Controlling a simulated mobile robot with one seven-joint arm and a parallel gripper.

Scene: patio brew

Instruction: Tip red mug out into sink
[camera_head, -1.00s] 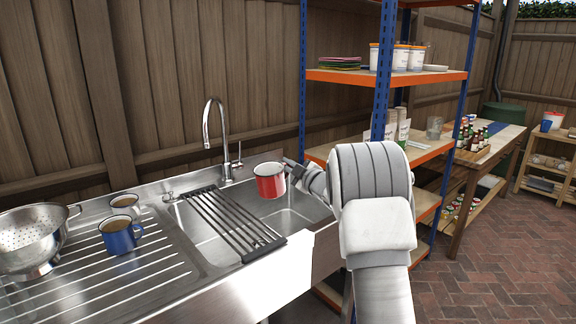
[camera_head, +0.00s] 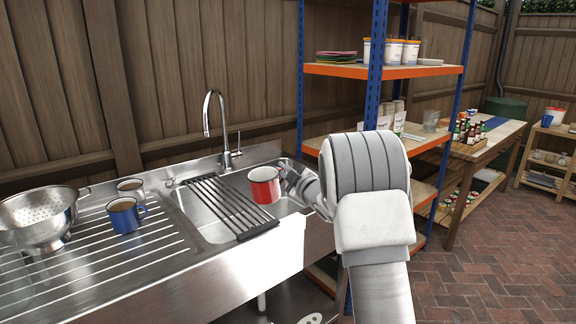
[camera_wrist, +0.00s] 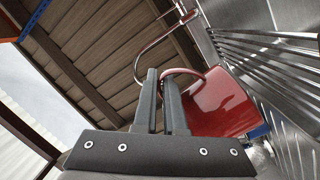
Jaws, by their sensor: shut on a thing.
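The red mug (camera_head: 265,186) with a white rim is over the sink basin (camera_head: 216,228) in the head view, close to upright. My gripper (camera_head: 289,180) is at the mug's right side, partly hidden by my arm. In the wrist view my gripper (camera_wrist: 164,88) is shut on the handle of the red mug (camera_wrist: 222,104). The mug's inside is too small in the head view to tell what it holds.
A black roll-up rack (camera_head: 228,206) lies across the left of the basin. The tap (camera_head: 207,118) stands behind. A blue mug (camera_head: 124,215), a white-rimmed mug (camera_head: 131,186) and a colander (camera_head: 38,219) stand on the drainboard. Shelves (camera_head: 385,70) rise at the right.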

